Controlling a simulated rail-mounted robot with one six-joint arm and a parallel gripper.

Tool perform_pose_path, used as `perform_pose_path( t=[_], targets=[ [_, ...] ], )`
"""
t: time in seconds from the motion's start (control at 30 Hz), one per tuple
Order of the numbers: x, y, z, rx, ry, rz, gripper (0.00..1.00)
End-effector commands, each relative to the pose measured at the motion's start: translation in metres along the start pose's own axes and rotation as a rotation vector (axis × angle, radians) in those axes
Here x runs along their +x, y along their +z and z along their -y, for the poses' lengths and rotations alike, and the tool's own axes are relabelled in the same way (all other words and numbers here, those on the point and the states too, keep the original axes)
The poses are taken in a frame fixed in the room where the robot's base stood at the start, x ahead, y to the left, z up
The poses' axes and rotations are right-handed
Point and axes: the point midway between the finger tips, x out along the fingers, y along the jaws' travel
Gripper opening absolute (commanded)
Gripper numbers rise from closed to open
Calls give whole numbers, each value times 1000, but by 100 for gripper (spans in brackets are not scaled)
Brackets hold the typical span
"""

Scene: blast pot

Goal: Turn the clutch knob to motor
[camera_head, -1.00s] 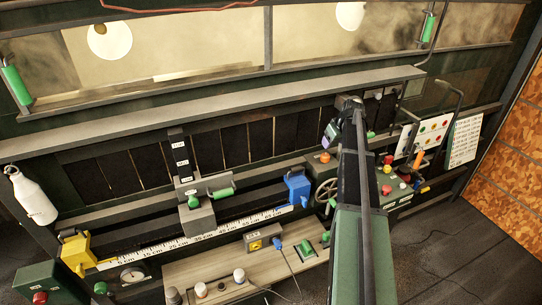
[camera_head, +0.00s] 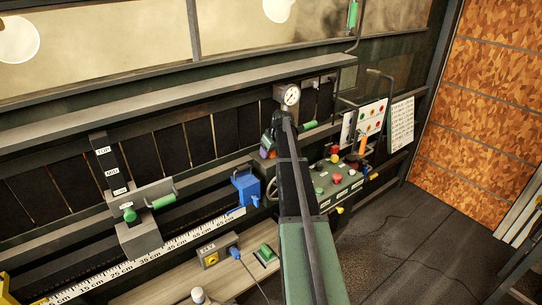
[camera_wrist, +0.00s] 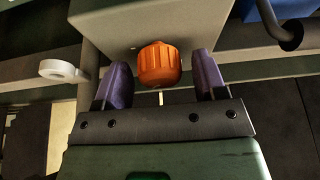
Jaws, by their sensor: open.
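An orange ribbed knob (camera_wrist: 159,64) sticks out from a pale grey box (camera_wrist: 150,22) in the wrist view. I take it to be the clutch knob, but no label or motor mark is readable. My gripper (camera_wrist: 163,82) is open, with one purple finger on each side of the knob. Gaps show between the knob and both fingers. In the head view my gripper (camera_head: 267,147) is small beside the control area, and my arm hides much of what lies behind it.
A blue block (camera_head: 245,188) and a grey block with a green handle (camera_head: 138,235) stand by the ruler (camera_head: 150,262) on the left. A control panel with coloured buttons (camera_head: 338,180) is right of my arm. A pressure gauge (camera_head: 291,96) stands behind. Open floor (camera_head: 400,235) lies to the right.

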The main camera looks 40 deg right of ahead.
Motion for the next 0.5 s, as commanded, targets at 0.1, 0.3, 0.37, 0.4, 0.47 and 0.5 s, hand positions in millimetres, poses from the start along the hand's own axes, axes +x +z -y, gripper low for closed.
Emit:
perform_pose_path(
  t=[0.1,0.3,0.37,0.4,0.47,0.5],
  targets=[
    [-1,0,0,0,0,0,59],
    [-1,0,0,0,0,0,28],
    [-1,0,0,0,0,0,19],
    [-1,0,0,0,0,0,16],
    [-1,0,0,-1,-1,0,16],
    [-1,0,0,-3,-1,0,16]
  ],
)
